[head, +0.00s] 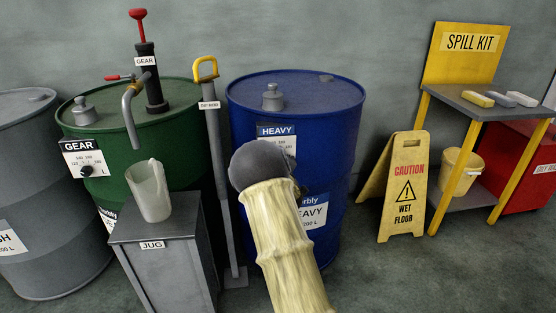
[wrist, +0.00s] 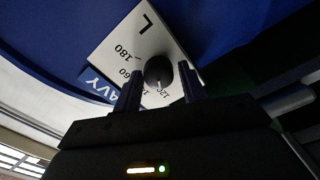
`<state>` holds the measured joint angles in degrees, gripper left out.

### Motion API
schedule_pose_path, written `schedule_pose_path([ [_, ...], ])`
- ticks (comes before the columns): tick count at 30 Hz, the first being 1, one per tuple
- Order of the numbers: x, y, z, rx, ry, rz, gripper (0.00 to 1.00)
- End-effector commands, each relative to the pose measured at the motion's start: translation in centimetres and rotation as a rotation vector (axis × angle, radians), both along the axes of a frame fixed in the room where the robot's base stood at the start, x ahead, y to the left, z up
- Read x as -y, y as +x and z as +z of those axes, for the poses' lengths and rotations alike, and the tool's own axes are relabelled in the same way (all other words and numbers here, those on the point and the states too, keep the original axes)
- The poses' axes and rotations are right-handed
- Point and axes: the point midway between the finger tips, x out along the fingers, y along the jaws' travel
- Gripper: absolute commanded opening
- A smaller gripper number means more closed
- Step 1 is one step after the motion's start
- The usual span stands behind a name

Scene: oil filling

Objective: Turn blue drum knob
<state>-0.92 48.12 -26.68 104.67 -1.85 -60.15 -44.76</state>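The blue drum (head: 335,110) stands against the wall with a "HEAVY" dial plate (head: 278,133) on its upper side. In the wrist view the white dial plate (wrist: 140,35) shows numbers and a black round knob (wrist: 158,71) with a white mark. My gripper (wrist: 158,86) has its two dark fingers apart, one on each side of the knob's near part. I cannot tell whether the fingers touch it. In the head view my arm hides the gripper and the knob.
Left of the blue drum stand a grey post with a yellow handle (head: 205,70), the green drum (head: 185,105) and a jug (head: 150,190) on a grey stand (head: 155,230). Right are a yellow caution sign (head: 405,185) and the spill kit shelf (head: 470,103).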

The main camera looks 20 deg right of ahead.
Motion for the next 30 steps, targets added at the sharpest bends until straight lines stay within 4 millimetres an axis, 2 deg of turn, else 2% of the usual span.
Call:
schedule_pose_path([
  [11,0.0,-0.1,0.0,0.0,0.002,-0.002,0.54],
  [16,-0.2,-1.0,0.1,0.0,0.002,-0.002,0.54],
  [20,-0.7,-2.6,0.1,-0.002,0.003,-0.002,0.54],
  [30,-2.2,-7.9,0.1,-0.002,0.003,-0.002,0.54],
])
